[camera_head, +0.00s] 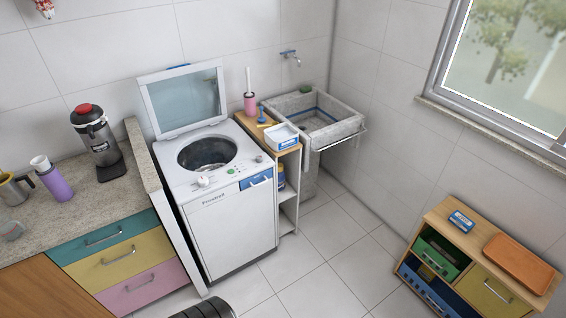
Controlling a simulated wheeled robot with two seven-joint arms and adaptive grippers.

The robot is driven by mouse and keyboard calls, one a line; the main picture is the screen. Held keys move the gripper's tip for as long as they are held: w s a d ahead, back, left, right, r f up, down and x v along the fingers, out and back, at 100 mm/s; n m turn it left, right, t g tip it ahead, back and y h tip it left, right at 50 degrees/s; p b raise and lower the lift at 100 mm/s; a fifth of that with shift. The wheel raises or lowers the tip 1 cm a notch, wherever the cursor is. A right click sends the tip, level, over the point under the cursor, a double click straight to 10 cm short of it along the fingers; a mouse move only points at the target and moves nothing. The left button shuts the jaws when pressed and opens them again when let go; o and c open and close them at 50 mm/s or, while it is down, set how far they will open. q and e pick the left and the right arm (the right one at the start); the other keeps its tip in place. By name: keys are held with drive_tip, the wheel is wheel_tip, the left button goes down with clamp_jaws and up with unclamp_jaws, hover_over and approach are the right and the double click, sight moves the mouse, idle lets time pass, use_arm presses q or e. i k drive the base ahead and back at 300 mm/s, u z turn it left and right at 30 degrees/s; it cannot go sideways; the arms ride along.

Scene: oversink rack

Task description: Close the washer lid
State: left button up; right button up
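The washer (236,222) is a white top-loader standing between the counter and a narrow wooden shelf unit. Its lid (186,101), a white frame with a bluish see-through panel, stands raised at the back, leaning near the wall. The round drum opening (207,153) is uncovered and looks empty. A knob and small controls sit on the washer's front top edge. Neither of my grippers shows in this view, and nothing touches the lid.
Right of the washer are a shelf with a white box (281,136) and a stone sink (318,118). A wooden cabinet (470,260) stands lower right.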

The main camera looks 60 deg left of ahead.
sight(175, 72)
drive_tip(key=u, duration=2.55)
drive_tip(key=i, duration=0.15)
drive_tip(key=z, duration=0.05)
